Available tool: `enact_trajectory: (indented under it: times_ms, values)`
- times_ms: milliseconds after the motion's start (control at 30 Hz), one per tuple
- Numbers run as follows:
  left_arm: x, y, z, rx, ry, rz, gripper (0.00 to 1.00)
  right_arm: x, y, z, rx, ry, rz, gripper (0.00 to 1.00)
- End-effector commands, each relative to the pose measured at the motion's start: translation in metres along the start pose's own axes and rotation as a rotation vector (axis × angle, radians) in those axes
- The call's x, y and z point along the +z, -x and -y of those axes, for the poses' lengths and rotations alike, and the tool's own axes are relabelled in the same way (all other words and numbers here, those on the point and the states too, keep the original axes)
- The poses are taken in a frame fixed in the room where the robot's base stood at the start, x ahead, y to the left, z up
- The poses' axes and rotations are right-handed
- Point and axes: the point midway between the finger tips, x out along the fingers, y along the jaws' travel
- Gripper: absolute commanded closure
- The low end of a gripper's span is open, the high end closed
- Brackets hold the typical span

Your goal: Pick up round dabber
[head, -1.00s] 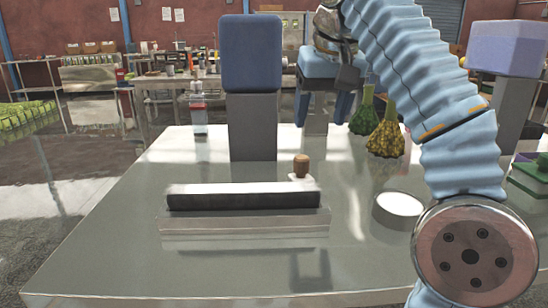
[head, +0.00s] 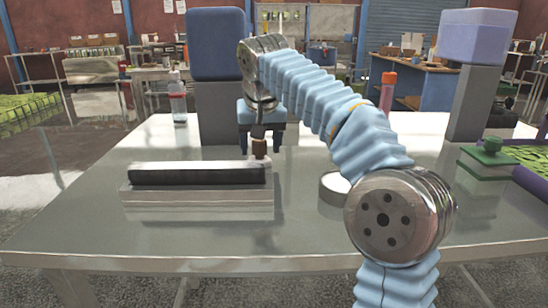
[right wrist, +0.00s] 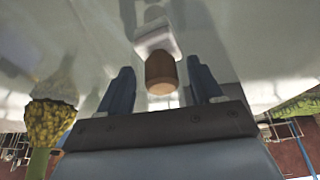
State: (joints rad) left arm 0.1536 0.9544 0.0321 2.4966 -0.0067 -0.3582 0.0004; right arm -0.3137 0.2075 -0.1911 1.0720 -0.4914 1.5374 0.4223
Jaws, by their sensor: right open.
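The round dabber has a brown wooden handle (head: 259,147) and stands on the table just behind the right end of a long black-topped block. In the right wrist view its handle (right wrist: 160,74) points toward my gripper, with a pale square-looking base (right wrist: 157,40) beyond it. My right gripper (head: 262,140) is open and points down, with its blue fingers on either side of the handle. In the right wrist view a gap shows between the handle and each finger of the gripper (right wrist: 161,84). My left gripper is not in view.
The long block (head: 197,174) lies in front of the dabber. A white round dish (head: 333,188) stands to its right, partly behind my arm. A red-capped bottle (head: 388,90) stands farther back. A yellow-green gourd (right wrist: 48,122) shows in the right wrist view.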

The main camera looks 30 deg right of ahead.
Motion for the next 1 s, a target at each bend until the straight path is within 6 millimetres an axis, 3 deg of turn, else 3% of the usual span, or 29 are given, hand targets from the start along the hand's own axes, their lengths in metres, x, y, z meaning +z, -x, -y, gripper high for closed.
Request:
enact_trajectory:
  times_ms: [267,667,767,1000]
  values:
    - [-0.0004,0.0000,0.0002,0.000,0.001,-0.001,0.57,-0.0018,-0.0077,0.0050,0.000,0.001,0.001,0.35]
    - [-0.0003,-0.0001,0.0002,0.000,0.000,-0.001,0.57,-0.0017,-0.0074,0.0049,0.000,0.001,0.001,0.94]
    - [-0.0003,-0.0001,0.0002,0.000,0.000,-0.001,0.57,-0.0016,-0.0076,0.0049,0.000,0.001,0.001,1.00]
    - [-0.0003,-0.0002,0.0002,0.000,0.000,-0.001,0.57,-0.0020,-0.0071,0.0052,0.001,0.001,0.002,1.00]
